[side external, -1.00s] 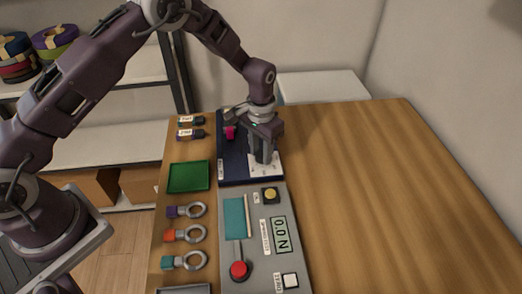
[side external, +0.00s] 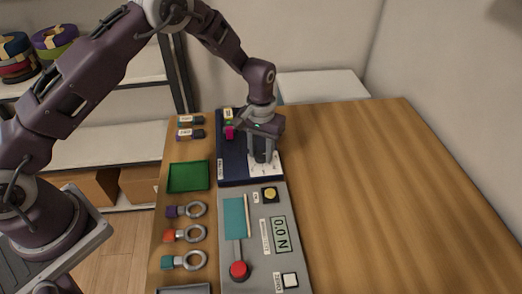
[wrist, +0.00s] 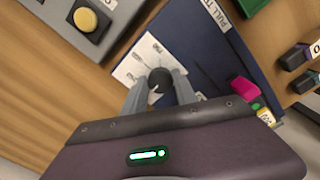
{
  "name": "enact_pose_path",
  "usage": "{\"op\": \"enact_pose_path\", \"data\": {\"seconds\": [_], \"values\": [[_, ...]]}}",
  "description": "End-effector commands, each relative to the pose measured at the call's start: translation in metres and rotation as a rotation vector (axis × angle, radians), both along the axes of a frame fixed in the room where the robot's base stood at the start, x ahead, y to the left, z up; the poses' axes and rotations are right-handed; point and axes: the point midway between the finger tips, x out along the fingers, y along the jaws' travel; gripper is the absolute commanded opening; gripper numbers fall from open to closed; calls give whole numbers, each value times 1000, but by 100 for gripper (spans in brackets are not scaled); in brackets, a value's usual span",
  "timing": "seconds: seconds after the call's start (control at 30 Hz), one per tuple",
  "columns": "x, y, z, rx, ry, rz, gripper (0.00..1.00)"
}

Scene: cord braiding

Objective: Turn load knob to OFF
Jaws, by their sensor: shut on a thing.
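The load knob (wrist: 160,79) is dark and round. It stands on a white printed plate (wrist: 137,67) at the end of the dark blue panel (wrist: 205,45). The plate also shows in the side view (side external: 266,171). My gripper (wrist: 159,88) reaches down over the plate, with one finger on each side of the knob, and is shut on it. The print around the knob is too small to read, and I cannot tell where the knob points. In the side view my gripper (side external: 263,160) hides most of the knob.
A magenta piece (side external: 229,132) is on the panel beside my gripper. A grey console (side external: 257,225) with a yellow button (side external: 270,194), a red-topped lever (side external: 239,270) and a 0.0 N display (side external: 280,235) adjoins the panel. A green tray (side external: 188,176) lies left; the right tabletop is clear.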

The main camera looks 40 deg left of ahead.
Motion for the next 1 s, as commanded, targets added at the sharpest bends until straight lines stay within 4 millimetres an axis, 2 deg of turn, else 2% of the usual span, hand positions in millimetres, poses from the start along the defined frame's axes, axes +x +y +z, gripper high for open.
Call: {"op": "enact_pose_path", "data": {"seconds": [0.17,0.2,0.27,0.3,0.6,0.9,1.0], "values": [[1,0,1,-1,-4,2,0],[1,0,1,-1,-3,2,42],[1,0,1,-1,-3,1,53],[1,0,1,-1,-3,1,56],[1,0,3,-1,-2,0,56],[2,0,60,-1,-5,0,56],[1,0,69,0,-3,0,56]]}}
